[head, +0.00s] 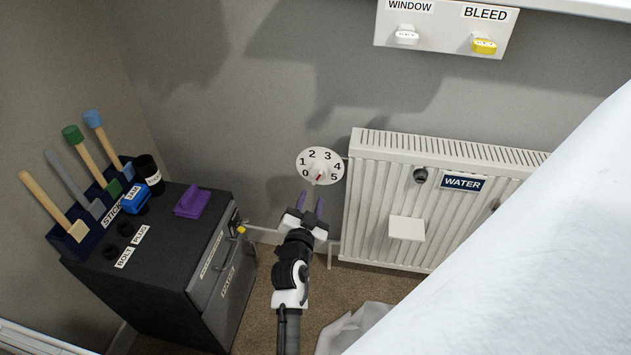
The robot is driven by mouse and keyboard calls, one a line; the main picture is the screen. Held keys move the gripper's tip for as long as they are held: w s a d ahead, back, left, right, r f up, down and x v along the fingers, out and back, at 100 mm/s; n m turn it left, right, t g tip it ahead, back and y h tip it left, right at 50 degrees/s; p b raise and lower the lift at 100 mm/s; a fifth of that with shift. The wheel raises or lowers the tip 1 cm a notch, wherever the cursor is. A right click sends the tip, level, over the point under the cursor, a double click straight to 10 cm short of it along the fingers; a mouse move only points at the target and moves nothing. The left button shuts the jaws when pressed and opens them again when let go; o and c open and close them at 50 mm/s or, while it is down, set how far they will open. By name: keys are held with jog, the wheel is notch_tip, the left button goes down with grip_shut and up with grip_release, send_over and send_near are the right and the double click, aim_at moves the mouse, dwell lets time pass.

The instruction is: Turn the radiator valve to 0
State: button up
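The radiator valve dial (320,160) is a white disc with the numbers 0 to 5, at the left end of the white radiator (395,200). A small red mark shows near the dial's lower middle; I cannot tell exactly which number it points at. My gripper (311,202) is just below the dial in the picture, its two purple-tinted fingers pointing up toward it. The fingers are apart with nothing visible between them. Whether they touch the valve is unclear. The valve's body under the dial is mostly hidden.
A dark cabinet (165,245) stands at left, with a purple cloth (192,201) and a blue rack of sticks (75,236) on it. A white panel (447,32) labelled WINDOW and BLEED is above. A large white surface (540,260) fills the lower right.

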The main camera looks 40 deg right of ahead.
aim_at(317, 179)
jog(key=x, duration=0.7)
jog(key=shift+w+d, duration=0.1)
jog(key=shift+w, duration=0.05)
grip_shut()
